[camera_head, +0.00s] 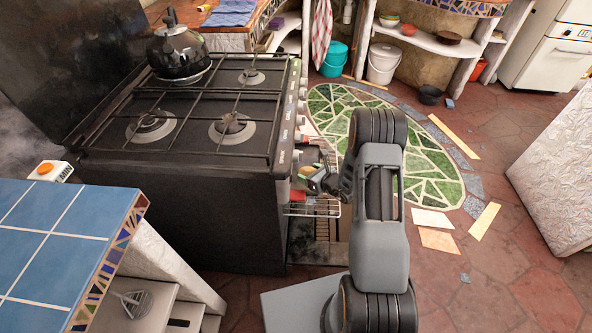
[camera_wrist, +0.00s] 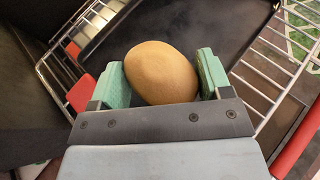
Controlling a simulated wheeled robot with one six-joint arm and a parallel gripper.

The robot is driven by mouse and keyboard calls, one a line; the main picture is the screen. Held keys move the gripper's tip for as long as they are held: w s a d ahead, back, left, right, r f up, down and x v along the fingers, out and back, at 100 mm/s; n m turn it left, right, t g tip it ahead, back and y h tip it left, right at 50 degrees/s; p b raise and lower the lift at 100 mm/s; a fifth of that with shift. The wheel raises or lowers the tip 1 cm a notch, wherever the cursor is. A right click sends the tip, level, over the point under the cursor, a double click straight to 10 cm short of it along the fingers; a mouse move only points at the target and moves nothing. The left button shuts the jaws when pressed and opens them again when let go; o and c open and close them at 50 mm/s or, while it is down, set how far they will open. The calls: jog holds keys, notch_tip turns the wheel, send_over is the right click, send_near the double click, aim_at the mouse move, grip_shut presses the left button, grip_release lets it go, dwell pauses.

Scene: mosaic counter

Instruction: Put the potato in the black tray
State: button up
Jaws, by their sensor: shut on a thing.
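The potato (camera_wrist: 160,72), brown and rounded, sits between the green finger pads of my gripper (camera_wrist: 162,76) in the wrist view. Both pads touch its sides. The black tray (camera_wrist: 225,28) is a dark flat surface beyond the potato in the wrist view, lying within a wire rack. The potato overlaps the tray's near part in the picture; I cannot tell how high above it the potato is.
The wire rack (camera_head: 318,208) sticks out of the black stove (camera_head: 190,215). In the wrist view its bars (camera_wrist: 262,82) flank the tray. A kettle (camera_head: 178,50) stands on the hob. A blue-tiled counter (camera_head: 60,235) is at left. Open floor (camera_head: 480,280) lies at right.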

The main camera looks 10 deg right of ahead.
send_over(296, 173)
jog(key=shift+s+a+b, duration=0.1)
jog(key=shift+s+b, duration=0.05)
jog(key=shift+b, duration=0.15)
jog(key=shift+f+b, duration=0.45)
jog(key=shift+f, duration=1.3)
jog(key=shift+f, duration=0.2)
jog(key=o, duration=1)
jog(key=shift+r, duration=0.1)
jog(key=shift+r, duration=0.1)
